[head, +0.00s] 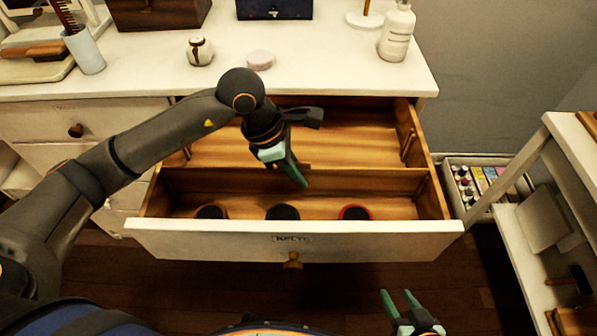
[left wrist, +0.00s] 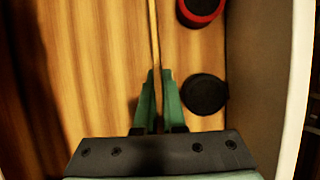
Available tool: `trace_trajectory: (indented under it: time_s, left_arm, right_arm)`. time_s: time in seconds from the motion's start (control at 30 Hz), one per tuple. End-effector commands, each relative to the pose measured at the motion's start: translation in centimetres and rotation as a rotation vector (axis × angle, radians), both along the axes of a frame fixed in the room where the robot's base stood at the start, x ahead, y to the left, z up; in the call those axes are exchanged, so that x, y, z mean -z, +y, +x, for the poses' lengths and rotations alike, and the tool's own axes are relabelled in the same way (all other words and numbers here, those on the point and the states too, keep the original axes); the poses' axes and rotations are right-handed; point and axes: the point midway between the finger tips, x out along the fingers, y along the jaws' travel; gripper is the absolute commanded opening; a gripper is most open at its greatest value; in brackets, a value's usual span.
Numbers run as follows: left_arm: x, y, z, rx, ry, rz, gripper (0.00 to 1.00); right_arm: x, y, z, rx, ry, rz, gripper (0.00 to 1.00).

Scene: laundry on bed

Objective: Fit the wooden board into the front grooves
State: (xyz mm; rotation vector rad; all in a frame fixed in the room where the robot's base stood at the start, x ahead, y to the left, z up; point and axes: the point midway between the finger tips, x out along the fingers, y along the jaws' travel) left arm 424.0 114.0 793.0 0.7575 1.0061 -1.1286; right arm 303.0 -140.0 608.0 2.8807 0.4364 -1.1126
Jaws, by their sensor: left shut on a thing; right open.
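The open drawer (head: 200,235) has a white front and a wooden interior. The thin wooden board (head: 370,180) stands on edge across it, parallel to the drawer front. My left gripper (head: 296,172) is shut on its upper edge near the middle; the left wrist view shows the fingers (left wrist: 155,90) on both sides of the board (left wrist: 154,30). The board's ends are close to the side walls; I cannot tell whether they sit in grooves. A groove strip (head: 408,145) shows on the right wall behind the board. My right gripper (head: 400,302) is open and empty, in front of the drawer.
Three round dark items lie between the board and drawer front: left (head: 211,212), middle (head: 283,212) and a red-rimmed one (head: 355,212). The rear compartment looks empty. A bottle (head: 397,32), jar (head: 199,50) and soap (head: 260,60) stand on the dresser top. A shelf (head: 560,150) is at right.

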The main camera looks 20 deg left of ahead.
Motion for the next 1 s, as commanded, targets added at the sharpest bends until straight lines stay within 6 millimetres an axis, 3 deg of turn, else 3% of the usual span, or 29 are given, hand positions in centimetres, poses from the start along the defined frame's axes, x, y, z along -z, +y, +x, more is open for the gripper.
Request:
trace_trajectory:
  time_s: [0.63,0.7,0.97,1.0]
  left_arm:
    - [1.7,0.0,0.0,0.0,-0.001,0.0,0.0]
    - [1.6,0.0,0.0,0.0,-0.001,0.0,0.13]
    - [1.6,0.0,0.0,0.0,0.0,0.0,0.42]
    - [1.6,0.0,0.0,0.0,0.0,0.0,0.42]
  right_arm:
    - [1.7,-0.4,-0.5,0.002,0.013,-0.009,0.5]
    - [1.7,-0.4,-0.6,0.002,0.015,-0.01,0.5]
    - [1.6,-0.4,-0.7,0.002,0.016,-0.009,0.5]
    - [1.6,-0.4,-0.7,0.002,0.015,-0.009,0.5]
